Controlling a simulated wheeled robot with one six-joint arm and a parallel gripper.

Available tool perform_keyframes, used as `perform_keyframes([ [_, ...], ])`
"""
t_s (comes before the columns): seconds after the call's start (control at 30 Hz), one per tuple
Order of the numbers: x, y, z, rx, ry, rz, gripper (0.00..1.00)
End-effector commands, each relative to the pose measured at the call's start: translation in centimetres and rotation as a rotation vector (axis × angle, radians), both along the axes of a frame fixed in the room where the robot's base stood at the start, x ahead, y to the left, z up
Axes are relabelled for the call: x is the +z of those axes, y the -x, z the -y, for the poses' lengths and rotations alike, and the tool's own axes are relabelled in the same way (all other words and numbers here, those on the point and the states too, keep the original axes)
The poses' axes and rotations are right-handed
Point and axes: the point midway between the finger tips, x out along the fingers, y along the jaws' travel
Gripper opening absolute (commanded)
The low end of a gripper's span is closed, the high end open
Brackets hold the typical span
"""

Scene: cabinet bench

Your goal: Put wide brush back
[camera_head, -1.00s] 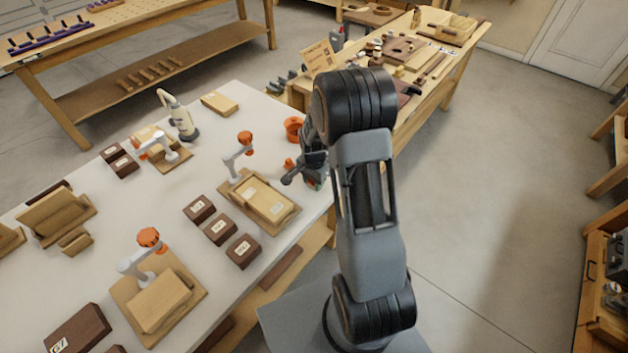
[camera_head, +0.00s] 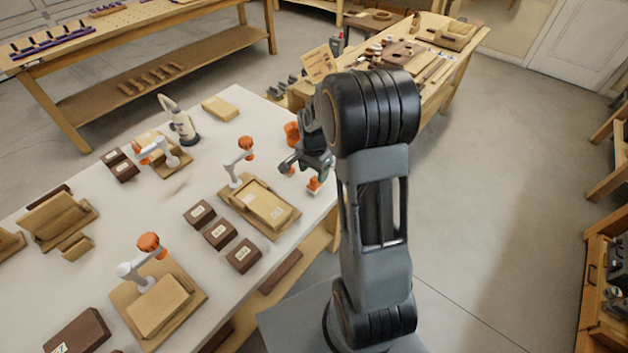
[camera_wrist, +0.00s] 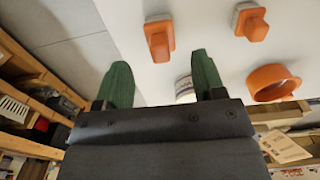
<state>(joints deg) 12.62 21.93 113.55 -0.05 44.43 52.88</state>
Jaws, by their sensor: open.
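My gripper (camera_wrist: 162,78) is open, its two green fingers apart with nothing held between them. In the head view my gripper (camera_head: 300,165) hangs over the right end of the white table, partly hidden by my arm. Two orange-handled pieces lie on the white surface beyond the fingers: one orange piece (camera_wrist: 158,38) ahead of the gap and another orange piece (camera_wrist: 250,22) to the right, with a pale edge. One orange piece (camera_head: 314,185) shows below my gripper in the head view. I cannot tell which of these, if any, is the wide brush.
An orange ring (camera_wrist: 273,82) lies right of the fingers. A small pale round item (camera_wrist: 185,88) is partly hidden by the right finger. The white table (camera_head: 190,185) holds wooden fixtures and dark labelled blocks (camera_head: 220,233). A tool bench (camera_head: 465,55) stands behind.

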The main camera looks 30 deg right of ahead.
Motion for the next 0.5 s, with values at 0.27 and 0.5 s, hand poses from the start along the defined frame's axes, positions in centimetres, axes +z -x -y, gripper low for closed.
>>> perform_keyframes([
  [0.27, 4.0, 0.0, 0.0, 0.000, 0.000, 0.002, 0.63],
  [0.5, 7.7, 1.6, -1.6, 0.141, 0.011, 0.043, 0.63],
])
